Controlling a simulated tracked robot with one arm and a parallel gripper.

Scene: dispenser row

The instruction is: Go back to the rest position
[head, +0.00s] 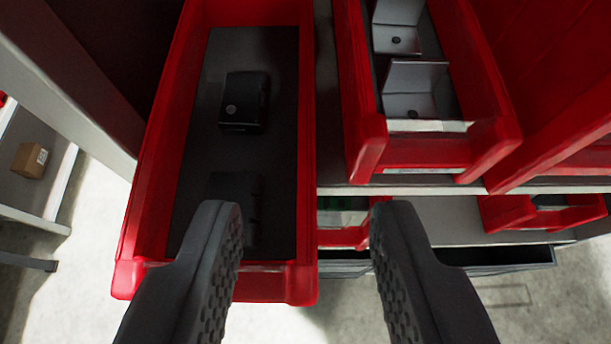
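My gripper (306,215) is open and empty, its two dark fingers wide apart at the bottom of the head view. The left finger overlaps the front edge of a red bin (136,240) in the picture; I cannot tell whether it touches. The right finger stands over the gap below the right bin. The red bin holds a black box-shaped item (243,101) and a second dark item (236,186) nearer the front, partly behind my left finger.
A second red bin (367,140) at the upper right holds grey metal brackets (412,82). Lower red bins (510,212) and a dark tray (505,259) sit beneath. A cardboard box (30,160) lies on a grey shelf at left. Pale floor (95,290) shows at lower left.

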